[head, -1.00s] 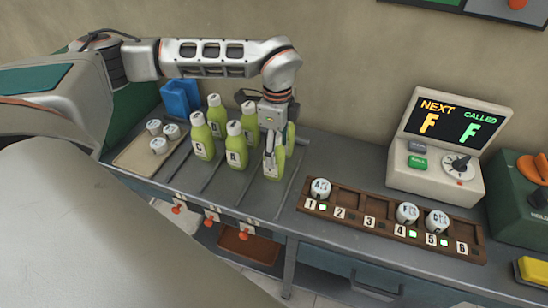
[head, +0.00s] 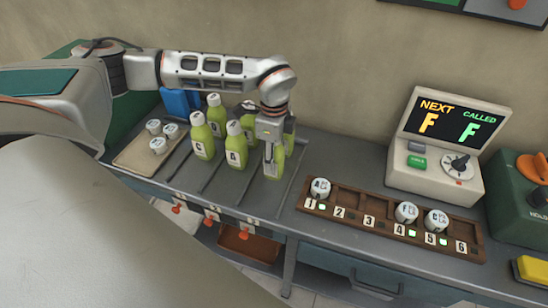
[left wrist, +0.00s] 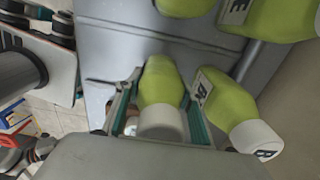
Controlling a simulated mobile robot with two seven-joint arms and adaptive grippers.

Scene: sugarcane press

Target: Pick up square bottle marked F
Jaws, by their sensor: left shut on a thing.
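My left gripper (head: 271,155) points down over the front-right bottle in the head view and is shut on it. In the left wrist view, this green bottle (left wrist: 162,80) with a white cap stands between the two fingers. No letter on it is legible. Other green bottles stand close by: one marked C (head: 202,136), one (head: 237,148) with a mark too small to be sure of, and one behind (head: 216,115). In the left wrist view, a bottle with a B-like mark (left wrist: 228,105) is just right of the gripper. My right gripper is not in view.
A machine (head: 440,150) shows NEXT F and CALLED F. A numbered wooden rack (head: 340,212) holds white round pieces in slots 1, 4 and 5. A tray (head: 132,152) with white pieces and a blue container (head: 178,102) are at left. Counter between bottles and rack is free.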

